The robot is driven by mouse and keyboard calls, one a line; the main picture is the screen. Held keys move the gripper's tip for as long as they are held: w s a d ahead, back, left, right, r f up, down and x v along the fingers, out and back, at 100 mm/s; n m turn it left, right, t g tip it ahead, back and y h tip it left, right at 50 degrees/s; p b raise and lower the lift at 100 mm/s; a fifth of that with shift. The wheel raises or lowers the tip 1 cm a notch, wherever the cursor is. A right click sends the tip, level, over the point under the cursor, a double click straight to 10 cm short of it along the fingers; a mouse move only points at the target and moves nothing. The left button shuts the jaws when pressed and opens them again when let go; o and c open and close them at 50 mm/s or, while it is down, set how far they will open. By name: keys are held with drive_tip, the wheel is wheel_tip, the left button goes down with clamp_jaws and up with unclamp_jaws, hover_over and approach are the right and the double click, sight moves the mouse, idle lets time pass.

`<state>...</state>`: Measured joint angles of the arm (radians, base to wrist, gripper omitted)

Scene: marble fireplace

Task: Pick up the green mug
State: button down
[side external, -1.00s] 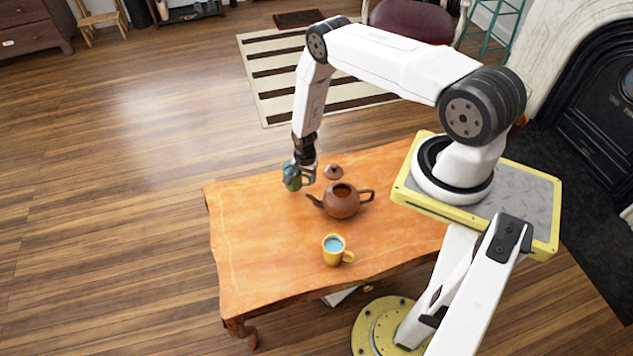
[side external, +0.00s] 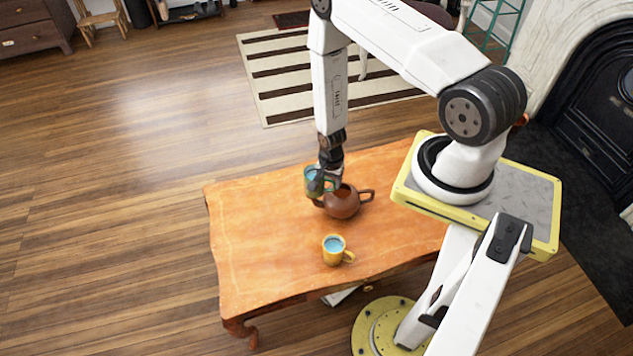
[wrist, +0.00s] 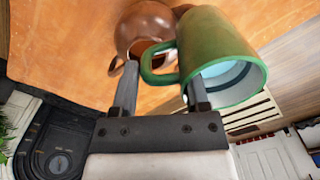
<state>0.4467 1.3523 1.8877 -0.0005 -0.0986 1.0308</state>
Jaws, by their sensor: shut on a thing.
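The green mug (side external: 314,183) is in my gripper (side external: 327,180), which is shut on it. The mug appears raised above the wooden table, near the teapot's spout side. In the wrist view, the green mug (wrist: 213,50) is large, with its handle between the fingers of my gripper (wrist: 158,88). Its inside is pale blue. In the side view, the gripper hides part of the mug.
A yellow mug (side external: 333,251) stands nearer the front. The table's left part is clear.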

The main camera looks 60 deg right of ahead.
drive_tip(key=shift+s+a+r, duration=0.15)
drive_tip(key=shift+s+r, duration=0.1)
drive_tip(key=shift+s, duration=0.2)
drive_tip(key=shift+s+a+r, duration=0.15)
drive_tip(key=shift+s+r, duration=0.05)
drive_tip(key=shift+s, duration=0.2)
drive_tip(key=shift+s+d, duration=0.15)
drive_tip(key=shift+d, duration=0.25)
drive_tip(key=s+d+r, duration=0.1)
drive_tip(key=s+d, duration=0.6)
drive_tip(key=d, duration=0.3)
drive_tip(key=shift+s+d+r, duration=0.3)
drive_tip(key=shift+s+d, duration=0.05)
drive_tip(key=shift+f, duration=0.2)
drive_tip(key=shift+f, duration=1.35)
drive_tip(key=shift+r, duration=0.1)
